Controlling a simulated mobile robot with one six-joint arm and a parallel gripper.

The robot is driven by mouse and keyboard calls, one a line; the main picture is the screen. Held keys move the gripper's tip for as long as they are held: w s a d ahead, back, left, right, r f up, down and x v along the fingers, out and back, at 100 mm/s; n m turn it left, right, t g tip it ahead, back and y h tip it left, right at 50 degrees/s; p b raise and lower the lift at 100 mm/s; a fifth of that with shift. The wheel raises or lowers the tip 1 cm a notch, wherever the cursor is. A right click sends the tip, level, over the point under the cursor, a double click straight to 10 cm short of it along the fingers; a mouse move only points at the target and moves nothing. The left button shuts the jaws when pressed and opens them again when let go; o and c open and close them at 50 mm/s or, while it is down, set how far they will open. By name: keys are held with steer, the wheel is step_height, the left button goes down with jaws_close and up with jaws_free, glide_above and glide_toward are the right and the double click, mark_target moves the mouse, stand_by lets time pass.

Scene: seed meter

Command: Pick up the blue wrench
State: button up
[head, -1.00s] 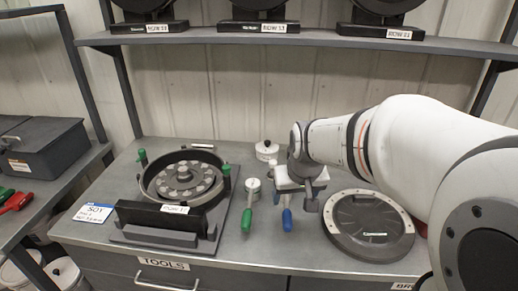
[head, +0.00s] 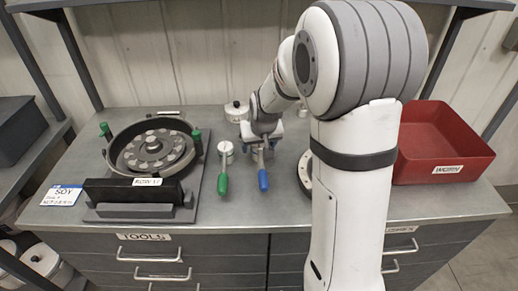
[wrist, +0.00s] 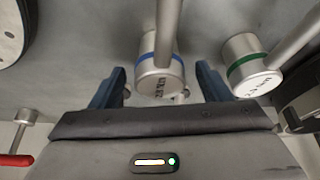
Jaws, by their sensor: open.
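The blue wrench has a blue handle (head: 263,180) that points toward the bench's front edge. In the wrist view its round metal head (wrist: 160,78) has a blue band and a shaft running up out of the picture. My gripper (head: 262,146) is over the far end of this wrench and partly hides it. In the wrist view my gripper (wrist: 163,85) is open, with one dark finger on each side of the blue-banded head. I see gaps on both sides. How far the head sits below the fingertips is hard to tell.
The green wrench (head: 223,182) lies close to the left, and its green-banded head (wrist: 250,68) is just right of my fingers in the wrist view. A seed meter housing (head: 112,158) stands left. A red bin (head: 445,143) stands right. A white-topped canister (head: 236,110) is behind.

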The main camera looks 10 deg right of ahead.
steer(key=shift+w+f, duration=0.1)
steer(key=shift+f, duration=0.2)
steer(key=c, duration=1.5)
steer(key=shift+o, duration=0.2)
steer(key=shift+r, duration=0.1)
